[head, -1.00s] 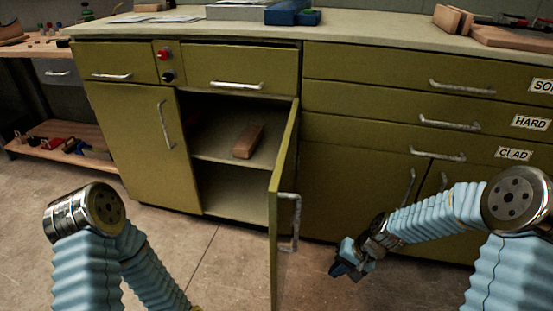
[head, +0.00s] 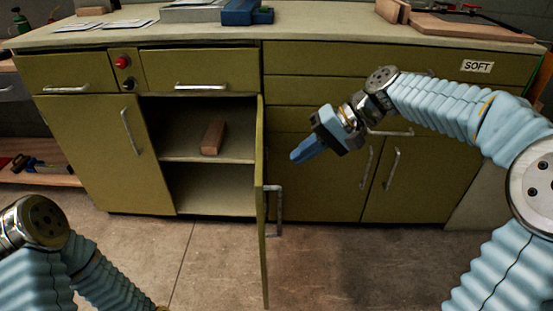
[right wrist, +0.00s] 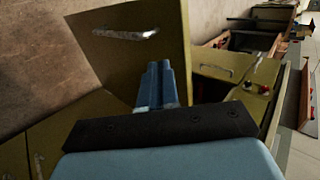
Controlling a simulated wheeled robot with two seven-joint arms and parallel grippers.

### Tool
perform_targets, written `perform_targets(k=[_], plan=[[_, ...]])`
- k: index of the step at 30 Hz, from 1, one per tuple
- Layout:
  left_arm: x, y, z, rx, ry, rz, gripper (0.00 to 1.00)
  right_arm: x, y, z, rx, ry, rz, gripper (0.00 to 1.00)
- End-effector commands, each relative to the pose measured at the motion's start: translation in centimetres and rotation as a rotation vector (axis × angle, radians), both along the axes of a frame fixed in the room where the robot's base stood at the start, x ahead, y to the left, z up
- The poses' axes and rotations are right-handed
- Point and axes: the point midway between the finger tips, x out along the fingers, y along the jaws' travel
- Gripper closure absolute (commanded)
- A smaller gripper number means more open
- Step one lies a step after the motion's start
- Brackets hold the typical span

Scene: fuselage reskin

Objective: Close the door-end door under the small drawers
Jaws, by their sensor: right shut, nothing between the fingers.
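The open cabinet door (head: 261,204) stands swung out toward me below the small drawers, seen nearly edge-on, with its metal handle (head: 276,210) on its right face. Behind it the cupboard shows a shelf (head: 185,160) with a wooden block on it. My right gripper (head: 298,156) is shut and empty, to the right of the door near its upper part, apart from it in the head view. In the right wrist view the shut fingers (right wrist: 156,84) point toward an olive panel with a handle (right wrist: 125,34), likely this door. My left gripper is out of view; only my left arm shows.
A shut door (head: 105,150) stands left of the opening, with small drawers (head: 200,70) above. Wide drawers (head: 320,58) and more shut doors (head: 410,180) lie to the right. The countertop (head: 330,28) holds boards and a blue item. The floor (head: 215,260) ahead is clear.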

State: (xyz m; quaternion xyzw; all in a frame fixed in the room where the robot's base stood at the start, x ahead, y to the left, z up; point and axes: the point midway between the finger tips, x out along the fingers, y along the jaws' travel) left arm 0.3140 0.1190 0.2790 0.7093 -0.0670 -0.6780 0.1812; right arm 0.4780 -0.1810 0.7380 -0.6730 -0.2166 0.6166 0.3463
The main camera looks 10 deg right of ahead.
Motion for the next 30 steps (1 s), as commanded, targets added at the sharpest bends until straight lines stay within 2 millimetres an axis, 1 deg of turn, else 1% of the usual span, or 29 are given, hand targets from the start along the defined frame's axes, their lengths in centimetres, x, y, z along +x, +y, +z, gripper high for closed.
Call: perform_targets(k=[1,3,6,10,15,26,30], plan=[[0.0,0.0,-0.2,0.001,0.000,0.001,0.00,0.1,0.9,-0.9,0.000,0.002,0.004,1.00],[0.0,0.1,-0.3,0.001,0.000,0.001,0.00,0.3,1.8,-1.8,0.000,0.002,0.004,1.00],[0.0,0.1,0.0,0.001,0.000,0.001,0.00,0.7,3.4,-1.4,0.001,0.000,0.004,1.00],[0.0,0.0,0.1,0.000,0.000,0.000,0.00,1.0,4.8,-1.4,0.000,0.001,0.003,1.00],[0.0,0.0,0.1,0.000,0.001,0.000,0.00,1.1,5.5,-1.4,0.000,-0.001,0.001,1.00],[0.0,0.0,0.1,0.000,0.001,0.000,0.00,1.1,5.6,-1.4,0.000,-0.001,-0.001,1.00],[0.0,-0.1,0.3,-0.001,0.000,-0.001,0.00,1.2,6.5,-1.4,0.000,0.000,-0.013,1.00]])
